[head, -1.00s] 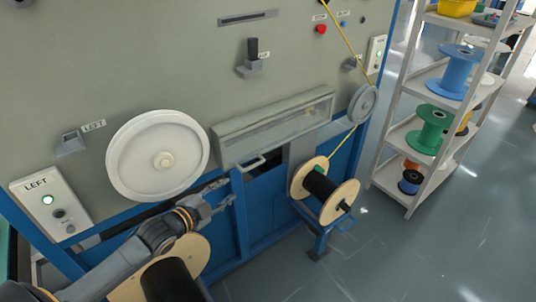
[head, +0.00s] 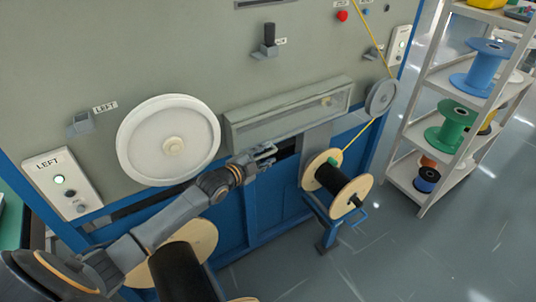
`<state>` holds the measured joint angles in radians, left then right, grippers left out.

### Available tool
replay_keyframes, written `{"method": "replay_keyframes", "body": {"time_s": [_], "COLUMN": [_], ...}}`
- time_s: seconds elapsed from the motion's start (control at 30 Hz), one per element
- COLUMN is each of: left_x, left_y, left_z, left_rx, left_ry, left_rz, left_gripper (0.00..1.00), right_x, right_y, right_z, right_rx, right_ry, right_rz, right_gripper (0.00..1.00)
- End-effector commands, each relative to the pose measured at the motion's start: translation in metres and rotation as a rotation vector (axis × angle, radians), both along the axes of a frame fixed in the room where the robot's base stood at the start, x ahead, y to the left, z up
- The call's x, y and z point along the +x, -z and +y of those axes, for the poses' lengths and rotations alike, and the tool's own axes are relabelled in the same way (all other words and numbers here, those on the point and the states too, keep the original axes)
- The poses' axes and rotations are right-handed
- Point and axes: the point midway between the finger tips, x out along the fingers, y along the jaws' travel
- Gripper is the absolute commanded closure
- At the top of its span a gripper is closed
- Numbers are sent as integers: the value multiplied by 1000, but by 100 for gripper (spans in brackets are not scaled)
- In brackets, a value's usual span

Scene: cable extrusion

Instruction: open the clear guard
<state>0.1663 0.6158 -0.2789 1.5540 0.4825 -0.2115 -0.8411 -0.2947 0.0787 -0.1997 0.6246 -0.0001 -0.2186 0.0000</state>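The clear guard (head: 295,116) is a long, see-through box cover on the grey machine front, in the middle of the head view. It looks closed. Its handle, visible below the lower edge a second ago, is now mostly hidden by my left gripper. My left gripper (head: 272,154) is just below the guard's lower left part, at the handle. Its fingers look spread apart; whether they touch the handle I cannot tell. My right gripper is not in view.
A white wheel (head: 168,140) is left of the guard. A small grey pulley (head: 381,97) with yellow cable is at its right. A wooden spool (head: 322,167) stands below right. A shelf (head: 432,122) with spools is at the right. The floor in front is clear.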

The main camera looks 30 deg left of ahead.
Motion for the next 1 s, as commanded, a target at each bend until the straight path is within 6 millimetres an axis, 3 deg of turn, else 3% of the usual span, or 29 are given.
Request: {"method": "replay_keyframes", "body": {"time_s": [0.2, 0.47, 0.5, 0.67, 1.0], "left_x": [15, 16, 16, 16, 16], "left_y": [3, 4, 4, 4, 4], "left_z": [-3, -3, -3, -3, -3], "left_rx": [1, 1, 1, 0, -1], "left_ry": [0, 0, 0, 1, 0], "left_rz": [0, 0, 0, 1, 2], "left_gripper": [66, 66, 68, 100, 100], "right_x": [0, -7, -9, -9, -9], "right_y": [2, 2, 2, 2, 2], "right_z": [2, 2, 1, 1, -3], "right_rx": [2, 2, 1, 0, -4], "right_ry": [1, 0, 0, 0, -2], "right_rz": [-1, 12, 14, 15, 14], "right_gripper": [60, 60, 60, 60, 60]}}
